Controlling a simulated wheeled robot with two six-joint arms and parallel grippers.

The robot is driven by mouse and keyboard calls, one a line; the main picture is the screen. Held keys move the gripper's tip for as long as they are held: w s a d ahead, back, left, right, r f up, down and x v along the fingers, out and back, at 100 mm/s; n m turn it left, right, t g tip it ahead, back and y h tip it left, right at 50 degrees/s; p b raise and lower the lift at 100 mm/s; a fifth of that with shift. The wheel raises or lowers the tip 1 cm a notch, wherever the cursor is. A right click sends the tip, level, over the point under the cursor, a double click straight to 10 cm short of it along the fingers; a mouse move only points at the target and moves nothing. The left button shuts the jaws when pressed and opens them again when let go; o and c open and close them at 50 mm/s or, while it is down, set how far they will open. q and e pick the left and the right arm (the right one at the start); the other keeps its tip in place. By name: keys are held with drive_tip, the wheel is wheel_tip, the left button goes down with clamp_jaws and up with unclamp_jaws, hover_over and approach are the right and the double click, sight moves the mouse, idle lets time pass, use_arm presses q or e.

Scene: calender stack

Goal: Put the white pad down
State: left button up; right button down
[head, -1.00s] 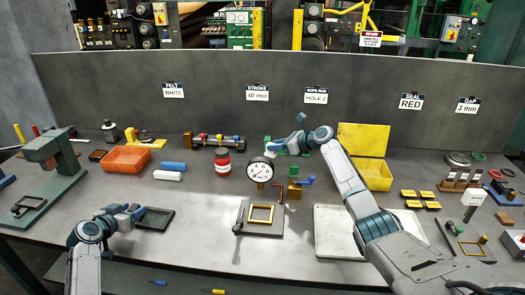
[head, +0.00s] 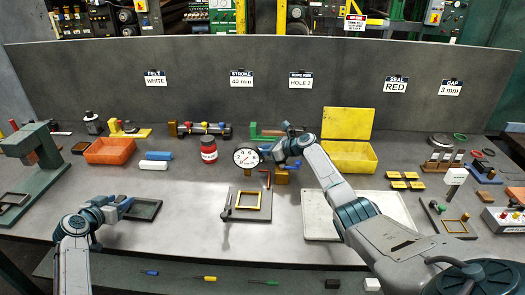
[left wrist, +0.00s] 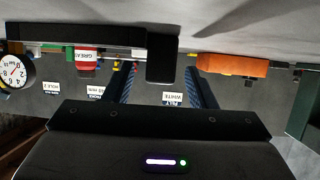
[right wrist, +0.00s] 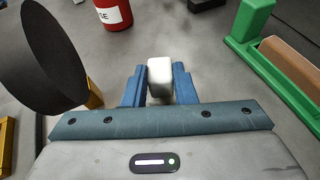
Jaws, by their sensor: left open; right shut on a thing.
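The white pad (right wrist: 160,78) is a small pale block in the right wrist view. My right gripper (right wrist: 159,88) is shut on it, with a blue finger on either side. In the head view my right gripper (head: 274,156) is beside the dial gauge (head: 247,157), and the pad cannot be made out there.
A red jar (head: 209,150) stands left of the gauge. A yellow box (head: 348,157) with its lid up is behind my right arm. A brass-coloured frame on a grey plate (head: 247,203) lies in front. Bare table lies left of that plate.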

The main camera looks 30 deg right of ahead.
drive_tip(key=c, duration=1.2)
unclamp_jaws()
drive_tip(key=shift+f, duration=0.1)
drive_tip(key=shift+r, duration=0.2)
drive_tip(key=v, duration=1.2)
drive_tip(key=shift+o, duration=0.6)
